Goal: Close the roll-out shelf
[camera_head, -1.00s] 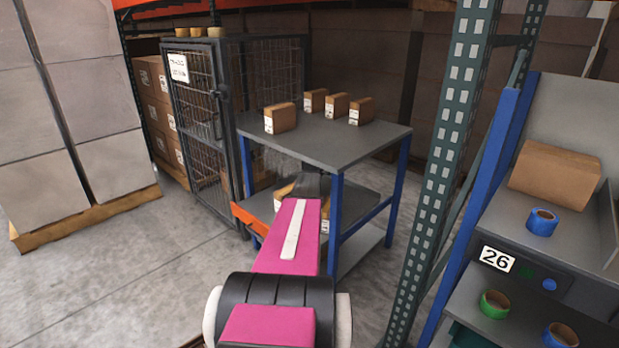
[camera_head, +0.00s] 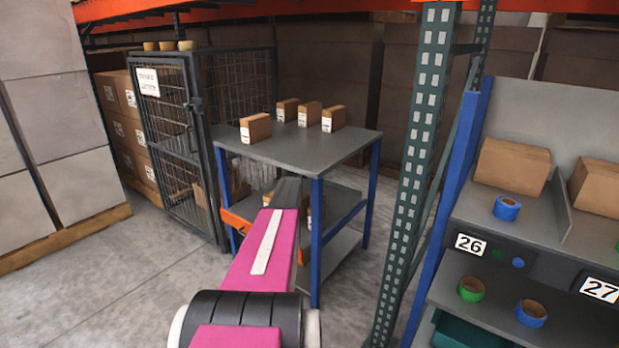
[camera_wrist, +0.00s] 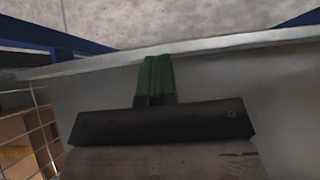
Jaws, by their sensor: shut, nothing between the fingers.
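A blue-legged grey table unit (camera_head: 290,150) stands mid-picture in the head view. Below its top is the roll-out shelf, with an orange front edge (camera_head: 238,221) showing left of my arm. Small cartons sit at that level, partly hidden by my arm. How far the shelf stands out is hard to tell. My gripper (camera_head: 288,188) is at this level, by the front of the unit, its fingers mostly hidden. In the wrist view its green fingers (camera_wrist: 155,75) are together and empty, over a grey surface near a pale edge. Contact cannot be told.
Several small cartons (camera_head: 255,128) stand on the table top. A wire cage (camera_head: 165,125) is close on the left. A green rack upright (camera_head: 412,180) and a bay with cartons and tape rolls (camera_head: 507,208) are on the right. The floor at front left is clear.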

